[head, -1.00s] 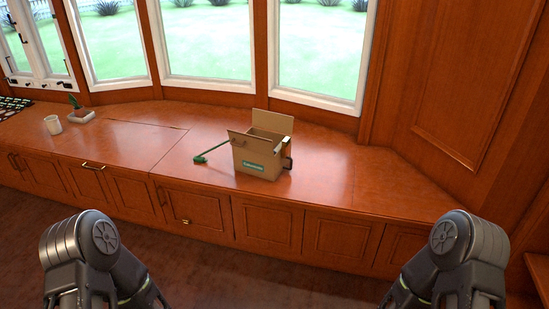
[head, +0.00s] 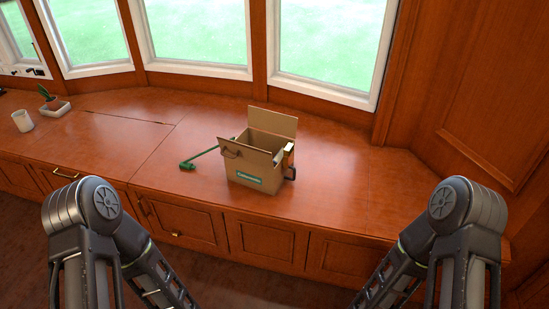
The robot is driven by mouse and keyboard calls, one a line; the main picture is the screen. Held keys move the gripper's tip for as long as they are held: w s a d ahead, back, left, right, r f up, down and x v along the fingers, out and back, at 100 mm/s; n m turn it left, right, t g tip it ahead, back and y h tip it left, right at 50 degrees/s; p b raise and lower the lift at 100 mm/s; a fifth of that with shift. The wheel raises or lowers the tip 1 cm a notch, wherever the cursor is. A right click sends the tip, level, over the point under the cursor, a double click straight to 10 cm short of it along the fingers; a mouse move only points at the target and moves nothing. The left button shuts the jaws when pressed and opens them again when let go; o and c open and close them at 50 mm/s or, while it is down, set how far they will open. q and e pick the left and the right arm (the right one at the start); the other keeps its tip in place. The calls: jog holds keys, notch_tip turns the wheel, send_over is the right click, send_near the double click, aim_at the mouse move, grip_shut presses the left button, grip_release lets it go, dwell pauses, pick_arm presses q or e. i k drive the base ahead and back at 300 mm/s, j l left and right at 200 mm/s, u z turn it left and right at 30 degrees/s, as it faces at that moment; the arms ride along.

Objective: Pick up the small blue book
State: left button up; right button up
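I see no small blue book in the head view. An open cardboard box (head: 250,172) with a green label stands on the wooden window bench (head: 330,205), and its inside is mostly hidden by its walls and flaps. My two arms come in at the lower left and lower right, but both grippers are below the picture edge.
A green long-handled tool (head: 189,165) lies on the bench left of the box. A white mug (head: 22,121) and a potted plant (head: 51,102) stand at the far left. Cabinet doors line the bench front. The bench top right of the box is clear.

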aim_at(280, 154)
jog(key=i+l+z, duration=0.1)
jog(key=i+z, duration=0.65)
jog(key=i+j+z, duration=0.1)
jog(key=i+z, duration=0.25)
